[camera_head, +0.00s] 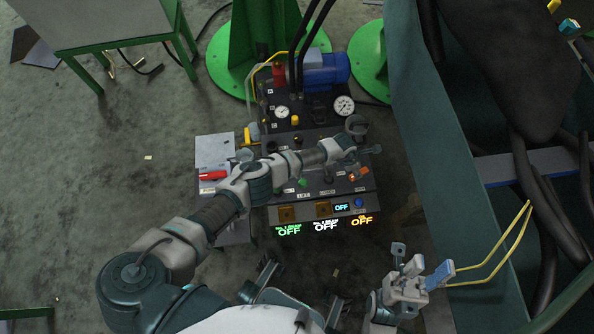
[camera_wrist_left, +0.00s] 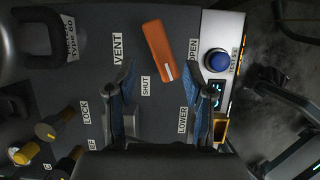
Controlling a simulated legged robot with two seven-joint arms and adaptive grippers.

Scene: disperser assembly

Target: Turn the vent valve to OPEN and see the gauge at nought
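The orange vent valve handle (camera_wrist_left: 158,50) lies slantwise on the dark panel in the left wrist view, among labels VENT (camera_wrist_left: 118,48), SHUT (camera_wrist_left: 146,86) and OPEN (camera_wrist_left: 193,55). Its white end mark is toward the lower right. In the head view the handle (camera_head: 358,174) is small and partly hidden. My left gripper (camera_wrist_left: 160,72) is open over the panel, fingers spread with the handle's lower end between or just beyond the tips; contact cannot be told. Two white gauges (camera_head: 282,112) (camera_head: 344,105) stand behind; their needles are too small to read. My right gripper (camera_head: 420,264) is open and appears empty.
Displays along the panel front read OFF (camera_head: 326,226). A blue button (camera_wrist_left: 217,60) sits right of OPEN. Yellow and black knobs (camera_wrist_left: 45,131) stand at the lower left. A blue motor (camera_head: 326,70) is behind the panel. A large teal frame (camera_head: 440,150) bounds the right side.

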